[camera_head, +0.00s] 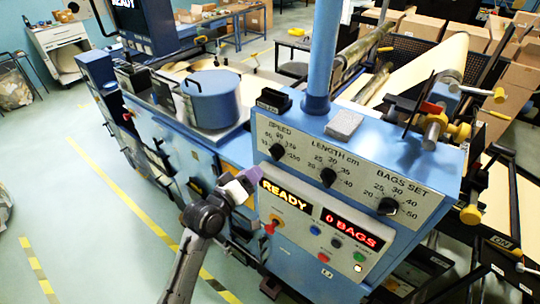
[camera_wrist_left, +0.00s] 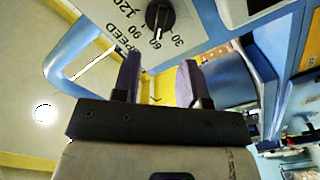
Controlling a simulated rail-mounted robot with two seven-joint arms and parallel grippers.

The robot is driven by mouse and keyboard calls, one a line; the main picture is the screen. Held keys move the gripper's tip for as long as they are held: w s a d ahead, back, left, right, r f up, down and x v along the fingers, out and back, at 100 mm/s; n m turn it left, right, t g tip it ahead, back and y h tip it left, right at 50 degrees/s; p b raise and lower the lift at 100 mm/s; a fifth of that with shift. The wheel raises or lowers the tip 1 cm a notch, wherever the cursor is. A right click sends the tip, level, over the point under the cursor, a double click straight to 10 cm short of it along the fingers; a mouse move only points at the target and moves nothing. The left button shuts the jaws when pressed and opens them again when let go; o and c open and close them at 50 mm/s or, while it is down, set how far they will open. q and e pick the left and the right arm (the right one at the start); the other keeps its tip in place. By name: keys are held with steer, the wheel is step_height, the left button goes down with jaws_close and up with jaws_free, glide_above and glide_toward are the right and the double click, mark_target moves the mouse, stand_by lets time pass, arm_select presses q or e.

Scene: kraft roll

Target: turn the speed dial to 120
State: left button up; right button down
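The speed dial (camera_head: 277,153) is a black knob on the white panel of the blue console, under the word SPEED. It shows upside down at the top of the left wrist view (camera_wrist_left: 160,16), where its white pointer mark appears to face the 60. The 120 mark (camera_wrist_left: 128,7) is printed beside it. My left gripper (camera_head: 242,184) is below and left of the dial, apart from it. In the wrist view its two purple fingers (camera_wrist_left: 159,75) are spread with nothing between them. My right gripper is not in view.
The length dial (camera_head: 328,177) and bags dial (camera_head: 387,206) sit to the right on the same panel. Below are the READY display (camera_head: 284,198), the 0 BAGS display (camera_head: 350,228) and several buttons. A blue round pot (camera_head: 213,98) stands left of the console.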

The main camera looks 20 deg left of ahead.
mark_target(272, 156)
arm_select(q)
steer(key=p+x, duration=0.1)
steer(key=x, duration=0.7)
steer(key=shift+w+d, duration=0.1)
steer(key=shift+w, duration=0.2)
jaws_close()
